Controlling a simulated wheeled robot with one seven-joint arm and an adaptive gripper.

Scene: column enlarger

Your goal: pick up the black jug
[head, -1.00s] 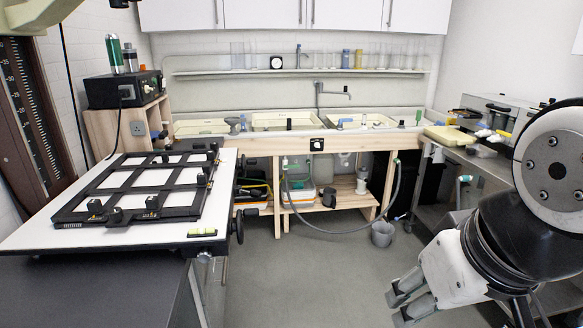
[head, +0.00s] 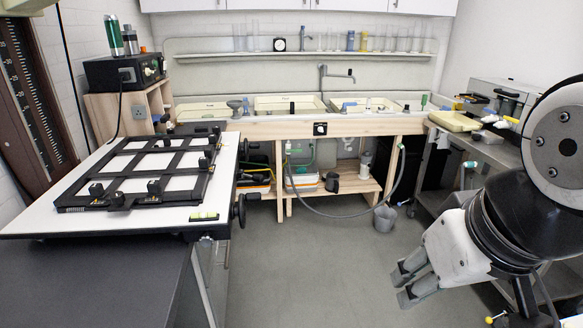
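A small dark jug (head: 332,182) stands on the low wooden shelf under the sink bench, near the middle of the head view. It looks black, and its details are too small to make out. My gripper (head: 401,286) is at the lower right, in the air in front of the bench and well apart from the jug. Its two grey fingers are apart, with nothing seen between them.
The enlarger baseboard (head: 40,213) and dark table stand left, a metal bench (head: 484,147) right. The middle floor (head: 300,262) is clear.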

